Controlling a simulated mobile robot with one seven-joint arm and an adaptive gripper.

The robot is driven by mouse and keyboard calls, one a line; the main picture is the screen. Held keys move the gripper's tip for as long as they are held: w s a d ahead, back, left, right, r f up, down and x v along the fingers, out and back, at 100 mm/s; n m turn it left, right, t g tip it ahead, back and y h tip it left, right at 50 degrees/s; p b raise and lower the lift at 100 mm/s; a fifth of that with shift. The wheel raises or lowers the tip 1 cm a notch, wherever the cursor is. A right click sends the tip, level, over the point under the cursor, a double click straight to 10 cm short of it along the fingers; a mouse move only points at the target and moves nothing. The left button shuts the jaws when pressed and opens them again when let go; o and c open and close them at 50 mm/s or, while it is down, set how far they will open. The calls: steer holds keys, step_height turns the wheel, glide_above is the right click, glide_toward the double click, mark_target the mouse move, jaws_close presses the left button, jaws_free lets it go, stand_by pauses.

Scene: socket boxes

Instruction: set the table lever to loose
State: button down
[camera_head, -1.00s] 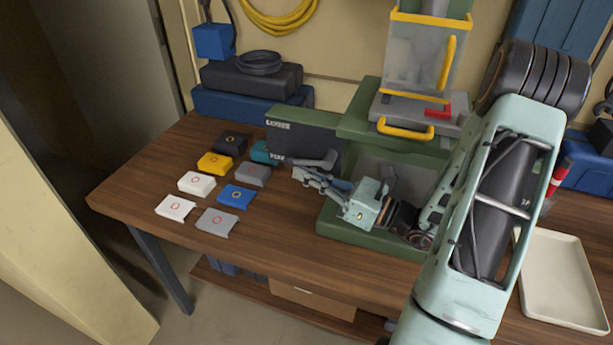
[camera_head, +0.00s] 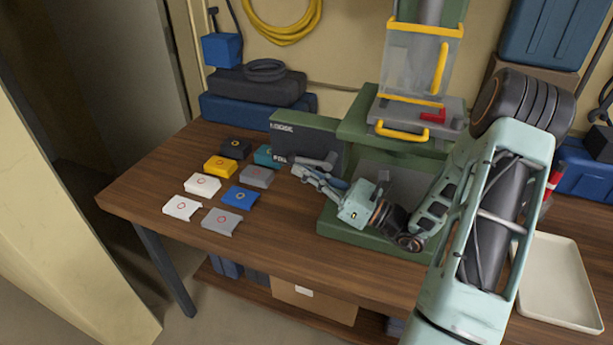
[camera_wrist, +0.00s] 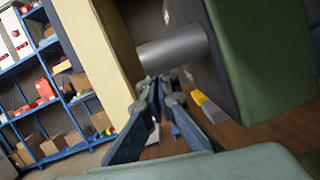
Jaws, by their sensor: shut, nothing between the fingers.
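The table lever (camera_head: 318,163) is a grey bar on the front of a dark panel (camera_head: 296,142) on the green machine. The panel has a label reading LOOSE near its top and another, hard to read, near its bottom. The lever lies about level, its free end pointing left near the lower label. In the wrist view the lever (camera_wrist: 172,49) is a thick grey cylinder just beyond my fingertips. My gripper (camera_head: 297,171) is shut and empty, just below and in front of the lever. It also shows in the wrist view (camera_wrist: 157,86). Whether it touches the lever is unclear.
Several coloured socket boxes (camera_head: 239,197) lie on the wooden table to the left of the machine. The machine has a clear guard (camera_head: 415,65) with yellow handles above. An empty pale tray (camera_head: 556,285) is at the right.

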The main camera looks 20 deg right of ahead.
mark_target(302, 160)
steer(key=shift+w+a+r+p, duration=0.15)
steer(key=shift+a+r+p, duration=0.05)
steer(key=shift+r+p, duration=0.55)
steer(key=shift+w+a+r+p, duration=0.15)
steer(key=shift+r+p, duration=0.35)
steer(key=shift+p, duration=0.45)
steer(key=shift+r, duration=0.2)
steer(key=shift+r+p, duration=0.2)
steer(key=shift+p, duration=0.25)
steer(key=shift+d, duration=0.15)
